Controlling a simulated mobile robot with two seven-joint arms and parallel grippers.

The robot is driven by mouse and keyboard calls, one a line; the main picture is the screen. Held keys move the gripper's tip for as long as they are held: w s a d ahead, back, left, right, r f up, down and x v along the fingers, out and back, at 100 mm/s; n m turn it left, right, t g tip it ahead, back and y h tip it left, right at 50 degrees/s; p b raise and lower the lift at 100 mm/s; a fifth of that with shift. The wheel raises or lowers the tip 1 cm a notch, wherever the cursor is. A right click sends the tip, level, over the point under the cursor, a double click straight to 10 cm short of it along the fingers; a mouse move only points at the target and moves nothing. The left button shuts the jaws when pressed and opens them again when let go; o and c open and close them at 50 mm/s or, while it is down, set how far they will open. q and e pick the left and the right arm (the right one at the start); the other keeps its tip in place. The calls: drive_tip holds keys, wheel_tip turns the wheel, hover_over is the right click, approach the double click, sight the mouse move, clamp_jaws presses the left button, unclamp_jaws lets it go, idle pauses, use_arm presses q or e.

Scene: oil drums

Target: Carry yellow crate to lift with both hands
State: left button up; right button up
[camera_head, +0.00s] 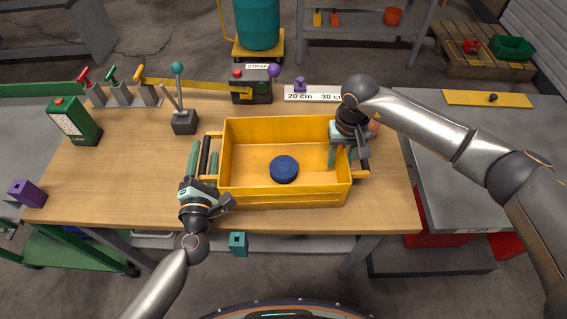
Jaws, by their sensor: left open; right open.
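The yellow crate (300,130) stands upright on the wooden table (110,185), with a round blue lid-like disc (284,169) on its floor. It has a handle at its left end (204,154) and one at its right end, which my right gripper partly covers. My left gripper (192,160) is open beside the left handle; I cannot tell whether the handle lies between its fingers. My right gripper (341,157) is open with its fingers pointing down at the crate's right end. No lift can be clearly made out.
Levers (120,90), a joystick box (184,122) and a green meter (75,120) stand at the table's left. A dark box (251,88) and a white ruler strip (315,93) lie behind the crate. A teal drum (257,22) stands beyond.

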use_arm(q)
drive_tip(key=c, duration=0.7)
use_arm(e)
clamp_jaws()
use_arm(q)
clamp_jaws()
drive_tip(key=shift+r, duration=0.25)
use_arm(e)
drive_tip(key=shift+d, duration=0.15)
